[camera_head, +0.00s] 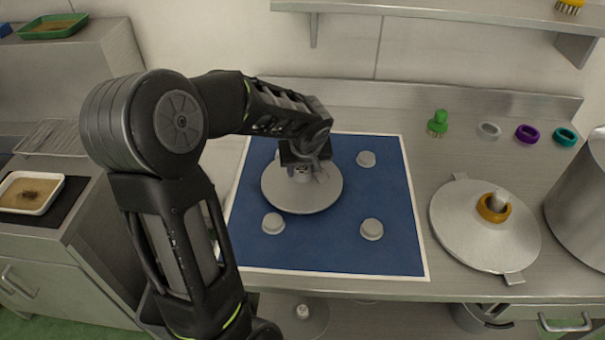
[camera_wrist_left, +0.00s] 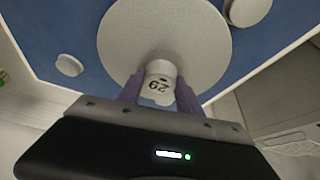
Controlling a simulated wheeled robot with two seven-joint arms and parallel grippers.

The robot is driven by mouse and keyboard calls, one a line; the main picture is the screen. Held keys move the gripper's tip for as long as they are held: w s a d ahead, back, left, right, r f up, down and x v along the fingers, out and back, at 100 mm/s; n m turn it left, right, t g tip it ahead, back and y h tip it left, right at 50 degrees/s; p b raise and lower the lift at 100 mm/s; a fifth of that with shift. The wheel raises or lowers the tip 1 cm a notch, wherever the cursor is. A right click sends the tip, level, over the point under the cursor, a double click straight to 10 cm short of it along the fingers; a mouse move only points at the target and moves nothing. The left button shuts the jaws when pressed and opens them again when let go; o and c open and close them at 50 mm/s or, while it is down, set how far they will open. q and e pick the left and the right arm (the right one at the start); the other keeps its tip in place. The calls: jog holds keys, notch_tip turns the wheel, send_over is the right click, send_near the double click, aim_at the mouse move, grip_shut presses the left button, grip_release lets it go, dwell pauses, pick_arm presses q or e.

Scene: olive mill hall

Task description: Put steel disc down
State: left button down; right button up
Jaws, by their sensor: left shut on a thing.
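The steel disc (camera_head: 302,197) is a round grey plate with a short knob, over the blue mat (camera_head: 325,250) with a white border. My left gripper (camera_head: 303,172) is shut on the disc's knob from above. In the left wrist view the disc (camera_wrist_left: 165,45) lies beyond the purple fingers of my left gripper (camera_wrist_left: 160,90), which hold the knob marked 29 between them. Whether the disc touches the mat or hangs just above it, I cannot tell. My right gripper is not in view.
Grey round pads stand on the mat at the back right (camera_head: 366,159), front left (camera_head: 273,223) and front right (camera_head: 372,229). A larger steel lid (camera_head: 470,245) with an orange ring (camera_head: 494,207) lies to the right. A green brush (camera_head: 437,123) and several rings stand behind.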

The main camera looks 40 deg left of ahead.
pick_arm(q)
jog(key=shift+f, duration=1.1)
jog(key=shift+f, duration=0.1)
jog(key=c, duration=0.8)
grip_release()
jog(key=v, duration=1.2)
jog(key=shift+b, duration=0.45)
